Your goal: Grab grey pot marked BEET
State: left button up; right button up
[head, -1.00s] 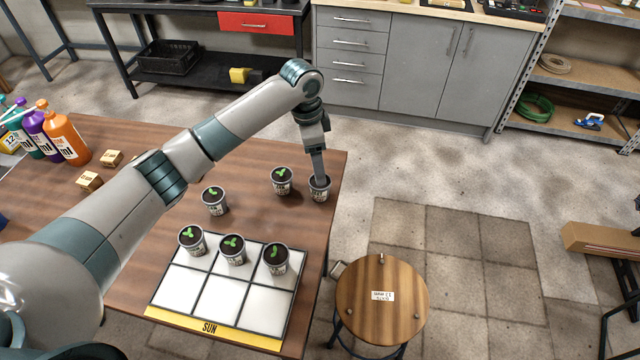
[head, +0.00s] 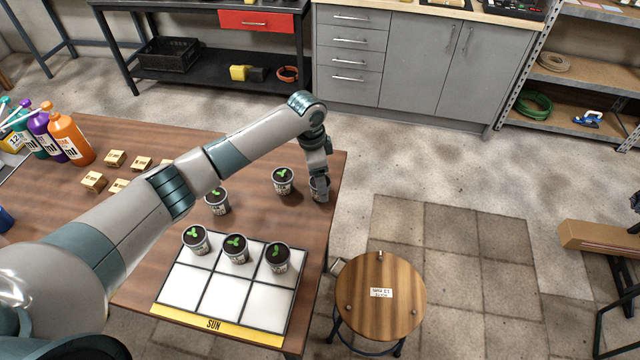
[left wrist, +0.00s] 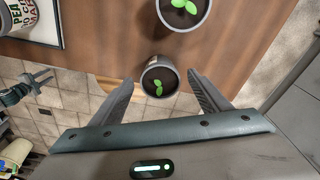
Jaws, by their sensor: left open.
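A grey pot with dark soil and a green seedling (head: 314,194) stands near the table's right edge, mostly hidden by my left gripper (head: 320,182). In the left wrist view this pot (left wrist: 158,84) is between the spread fingers of the left gripper (left wrist: 162,82), with gaps to both sides. The gripper is open and holds nothing. Similar pots stand by: one to its left (head: 283,180), one farther left (head: 217,200), and several on the SUN tray (head: 213,324). I cannot read which pot is marked BEET. My right gripper is not in view.
Small wooden blocks (head: 94,181) and coloured bottles (head: 71,140) stand on the table's left. A wooden stool (head: 382,300) is beyond the table's right edge. The floor (head: 440,170) to the right is open.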

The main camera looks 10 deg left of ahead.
pick_arm(q)
jog(key=shift+d+f, duration=0.1)
jog(key=shift+f, duration=0.6)
jog(key=shift+c, duration=0.7)
jog(key=c, duration=1.1)
jog(key=shift+w+r+b, duration=0.1)
jog(key=shift+r+b, duration=0.35)
jog(key=shift+r, duration=0.4)
jog(key=shift+d+r+b, duration=0.2)
jog(key=shift+r+b, duration=0.35)
jog(key=shift+r, duration=0.65)
jog(key=s+d+r+b, duration=0.1)
jog(key=d+r, duration=0.1)
jog(key=d, duration=0.1)
jog(key=s+d+r+b, duration=0.1)
jog(key=d+r, duration=0.1)
jog(key=d, duration=0.2)
jog(key=s+d+r+b, duration=0.1)
jog(key=s+d+r, duration=0.1)
jog(key=d+r, duration=0.1)
jog(key=shift+s+d, duration=0.1)
jog(key=shift+d, duration=0.15)
